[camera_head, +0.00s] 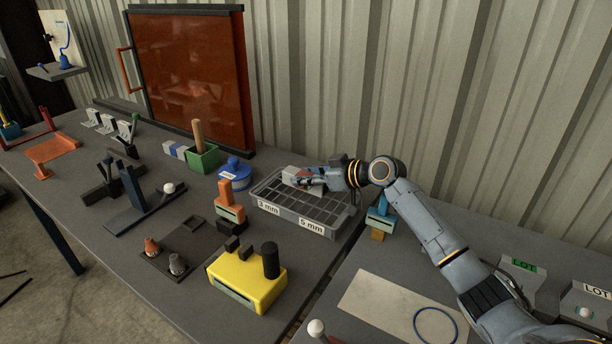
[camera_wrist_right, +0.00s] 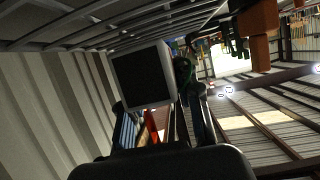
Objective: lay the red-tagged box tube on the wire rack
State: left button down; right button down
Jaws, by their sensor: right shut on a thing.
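The box tube (camera_head: 291,172) is pale grey and sits in my right gripper (camera_head: 304,179), over the back part of the grey wire rack (camera_head: 284,213). In the right wrist view, the tube (camera_wrist_right: 168,72) shows its square end with a dark opening, between the fingers of my right gripper (camera_wrist_right: 160,112). A red strip, perhaps the tag, shows below it. The rack has an open grid top and labels reading 3 mm and 5 mm on its front. I cannot tell whether the tube touches the grid. My left gripper is not in view.
A blue round container (camera_head: 235,171) and an orange-handled block (camera_head: 229,203) stand left of the rack. A yellow block (camera_head: 247,280) with a black knob is in front. A blue-topped piece (camera_head: 380,216) stands to the right. The corrugated wall (camera_head: 330,80) is close behind.

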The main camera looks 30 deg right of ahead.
jog(key=c, duration=0.8)
grip_release()
jog(key=shift+c, duration=0.2)
notch_tip(320, 180, up, 10)
jog(key=shift+r, duration=0.1)
